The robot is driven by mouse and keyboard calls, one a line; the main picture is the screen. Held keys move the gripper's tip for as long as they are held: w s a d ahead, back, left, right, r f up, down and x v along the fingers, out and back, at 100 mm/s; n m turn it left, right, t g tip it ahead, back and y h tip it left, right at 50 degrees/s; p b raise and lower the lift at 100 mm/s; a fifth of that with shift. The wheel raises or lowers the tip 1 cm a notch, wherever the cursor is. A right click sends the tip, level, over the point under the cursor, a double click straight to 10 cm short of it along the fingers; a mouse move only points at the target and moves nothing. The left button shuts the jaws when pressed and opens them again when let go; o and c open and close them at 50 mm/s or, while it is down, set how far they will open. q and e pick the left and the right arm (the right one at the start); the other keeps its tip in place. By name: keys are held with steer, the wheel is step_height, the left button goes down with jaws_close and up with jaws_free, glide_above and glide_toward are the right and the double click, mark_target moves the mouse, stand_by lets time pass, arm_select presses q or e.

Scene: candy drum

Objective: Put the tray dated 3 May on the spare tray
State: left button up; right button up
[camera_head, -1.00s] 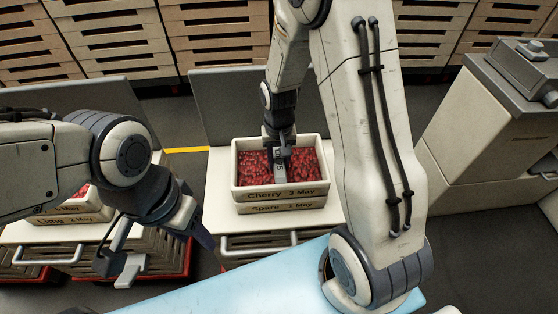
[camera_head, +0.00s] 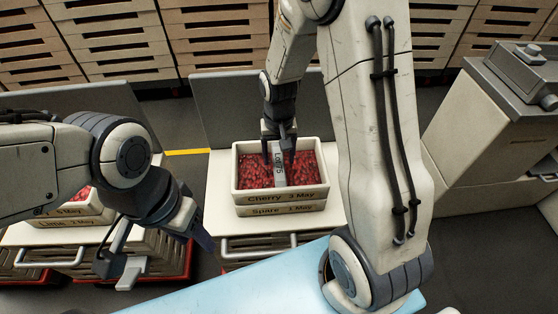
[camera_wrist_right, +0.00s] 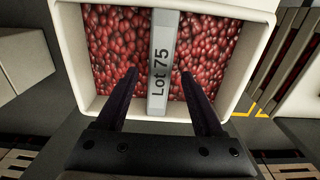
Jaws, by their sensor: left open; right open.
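The white tray labelled Cherry 3 May (camera_head: 313,193), full of red candies, sits stacked on the tray labelled Spare (camera_head: 290,209). A grey bar marked Lot 75 (camera_head: 279,165) spans the top tray; it also shows in the right wrist view (camera_wrist_right: 162,65). My right gripper (camera_head: 279,158) is above the candies with its fingers apart on either side of the bar; in the wrist view its dark fingers (camera_wrist_right: 162,75) are clear of the bar. My left gripper (camera_head: 117,265) is open and empty at the lower left, away from the trays.
Both trays stand on a white cart top (camera_head: 222,190). Another cart at the left holds a stack with a tray labelled Lime (camera_head: 65,223), partly behind my left arm. A beige machine (camera_head: 490,125) stands at the right. Crate stacks (camera_head: 120,45) line the back.

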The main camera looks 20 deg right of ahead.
mark_target(279, 164)
step_height(279, 164, up, 8)
steer(key=p, duration=0.2)
steer(key=s+a+r+n, duration=0.2)
steer(key=s+a+n, duration=0.1)
steer(key=s, duration=0.4)
steer(key=s+a+r+n, duration=0.3)
steer(key=s+a+n, duration=0.1)
steer(key=s, duration=0.3)
steer(key=s+a+r+n+y, duration=0.1)
steer(key=s+a+r+n, duration=0.1)
steer(key=s+a, duration=0.4)
steer(key=shift+s+r+n, duration=0.15)
steer(key=shift+s+n, duration=0.35)
steer(key=shift+n, duration=0.3)
steer(key=shift+a, duration=0.1)
